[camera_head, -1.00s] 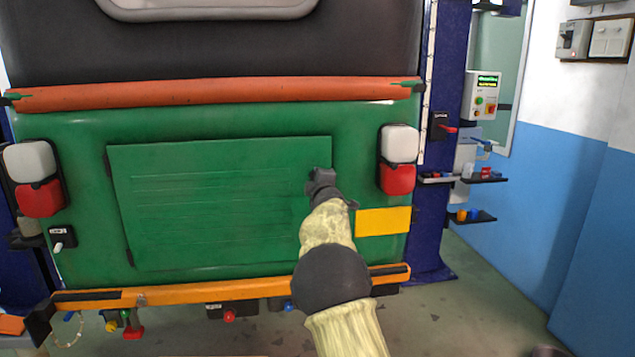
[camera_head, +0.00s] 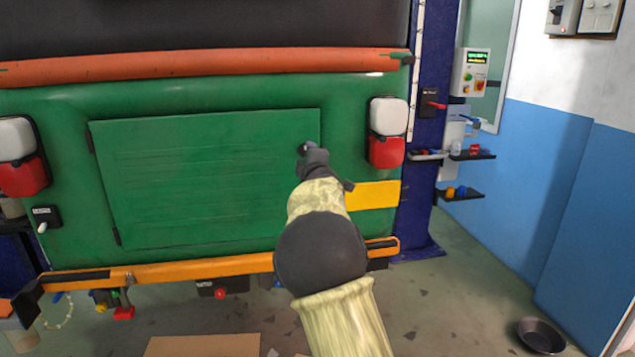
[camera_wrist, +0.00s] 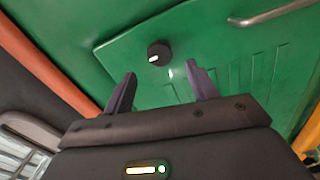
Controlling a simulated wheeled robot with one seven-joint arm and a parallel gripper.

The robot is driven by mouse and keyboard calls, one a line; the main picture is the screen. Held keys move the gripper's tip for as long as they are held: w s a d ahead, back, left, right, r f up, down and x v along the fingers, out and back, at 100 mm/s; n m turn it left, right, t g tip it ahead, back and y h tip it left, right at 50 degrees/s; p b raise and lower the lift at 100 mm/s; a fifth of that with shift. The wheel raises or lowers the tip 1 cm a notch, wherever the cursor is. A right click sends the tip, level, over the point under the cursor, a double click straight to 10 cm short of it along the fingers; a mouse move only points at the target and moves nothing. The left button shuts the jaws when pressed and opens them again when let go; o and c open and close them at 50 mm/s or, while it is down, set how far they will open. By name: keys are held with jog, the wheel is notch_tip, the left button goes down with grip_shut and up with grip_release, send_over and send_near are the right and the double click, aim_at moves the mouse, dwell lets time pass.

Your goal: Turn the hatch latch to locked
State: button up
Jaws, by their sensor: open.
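The green hatch (camera_head: 200,180) is a ribbed panel on the back of the green vehicle, and it looks closed. The hatch latch (camera_wrist: 158,54) is a round black knob with a white mark, near a corner of the hatch in the wrist view. In the head view my gripper (camera_head: 306,150) is at the hatch's right edge and hides most of the latch. In the wrist view my gripper (camera_wrist: 162,92) is open and empty, its two fingers spread. The knob lies just beyond the fingertips, roughly between them, and looks apart from them.
A metal handle (camera_wrist: 270,14) sticks out from the hatch. A red and white tail light (camera_head: 387,132) and a yellow plate (camera_head: 373,195) are right of the hatch. An orange bumper (camera_head: 200,266) runs below. A dark bowl (camera_head: 541,335) lies on the floor at right.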

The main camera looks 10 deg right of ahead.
jog(key=s+b, duration=0.3)
jog(key=s, duration=0.9)
jog(key=s+d+f+m+g+h, duration=0.1)
jog(key=s+d+f+m+g, duration=0.25)
jog(key=f, duration=0.55)
jog(key=s+f+m+g, duration=0.3)
jog(key=s+f+m, duration=0.25)
jog(key=f, duration=0.25)
jog(key=s+a+f+m+g+y, duration=0.1)
jog(key=s+a+f+m+g, duration=0.2)
jog(key=s+f, duration=0.65)
jog(key=s+f+m+g, duration=0.4)
jog(key=s+f+g, duration=0.15)
jog(key=s, duration=0.85)
notch_tip(320, 180, up, 18)
jog(key=p, duration=1.7)
jog(key=shift+s+a, duration=0.15)
jog(key=shift+s, duration=0.25)
